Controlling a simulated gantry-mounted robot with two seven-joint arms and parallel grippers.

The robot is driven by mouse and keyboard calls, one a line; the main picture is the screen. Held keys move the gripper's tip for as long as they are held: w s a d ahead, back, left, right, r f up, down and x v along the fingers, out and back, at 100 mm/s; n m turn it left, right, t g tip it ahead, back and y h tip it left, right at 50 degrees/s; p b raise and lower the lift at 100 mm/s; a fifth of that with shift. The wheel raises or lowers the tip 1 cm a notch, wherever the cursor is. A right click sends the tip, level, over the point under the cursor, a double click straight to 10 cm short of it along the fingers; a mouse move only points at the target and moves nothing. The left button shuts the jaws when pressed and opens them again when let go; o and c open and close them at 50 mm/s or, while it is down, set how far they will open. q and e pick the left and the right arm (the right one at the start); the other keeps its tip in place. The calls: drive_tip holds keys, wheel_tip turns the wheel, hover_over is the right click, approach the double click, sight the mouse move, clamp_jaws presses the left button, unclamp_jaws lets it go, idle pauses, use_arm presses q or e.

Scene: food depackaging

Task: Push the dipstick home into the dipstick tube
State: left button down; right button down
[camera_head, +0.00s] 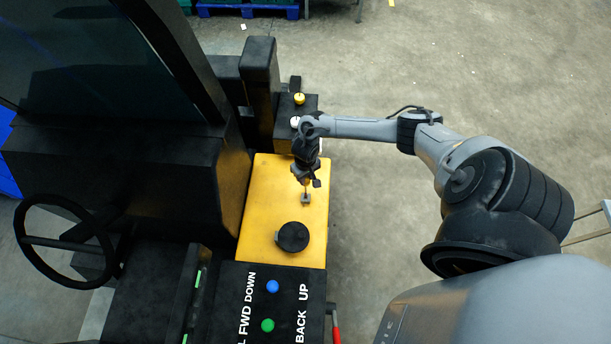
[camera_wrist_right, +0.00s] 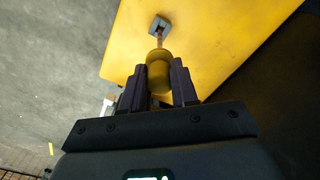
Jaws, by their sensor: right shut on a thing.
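My right gripper (camera_head: 306,180) is above the yellow panel (camera_head: 265,215). In the right wrist view its two dark fingers (camera_wrist_right: 159,88) are shut on the dipstick's yellow handle (camera_wrist_right: 159,72). The dipstick's thin rod (camera_wrist_right: 159,43) runs from the handle to the small grey square mouth of the dipstick tube (camera_wrist_right: 158,27). The rod seems to enter the mouth; how deep is hidden. The handle is apart from the mouth, with a stretch of rod showing. The tube mouth also shows in the head view (camera_head: 306,199), just below the gripper. My left gripper is not in view.
A round black cap (camera_head: 293,237) is on the panel near the tube. A black console with a blue button (camera_head: 272,286) and a green button (camera_head: 267,325) adjoins the panel. A yellow knob (camera_head: 299,98) and a white knob (camera_head: 295,122) are beyond it. Open floor lies right.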

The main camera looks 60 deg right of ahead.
sight(306, 183)
drive_tip(key=shift+f+b, duration=0.4)
drive_tip(key=shift+f, duration=0.4)
drive_tip(key=shift+f+b, duration=0.55)
drive_tip(key=shift+f, duration=0.4)
drive_tip(key=shift+f+b, duration=0.55)
drive_tip(key=shift+f, duration=0.35)
drive_tip(key=shift+f+b, duration=0.5)
drive_tip(key=shift+f, duration=0.35)
drive_tip(key=shift+f+b, duration=0.6)
drive_tip(key=shift+f, duration=0.3)
drive_tip(key=shift+f+b, duration=0.55)
drive_tip(key=shift+f, duration=0.25)
drive_tip(key=shift+f+b, duration=0.6)
drive_tip(key=shift+f, duration=0.35)
drive_tip(key=shift+f+b, duration=0.7)
drive_tip(key=shift+f, duration=0.4)
drive_tip(key=c, duration=0.8)
unclamp_jaws()
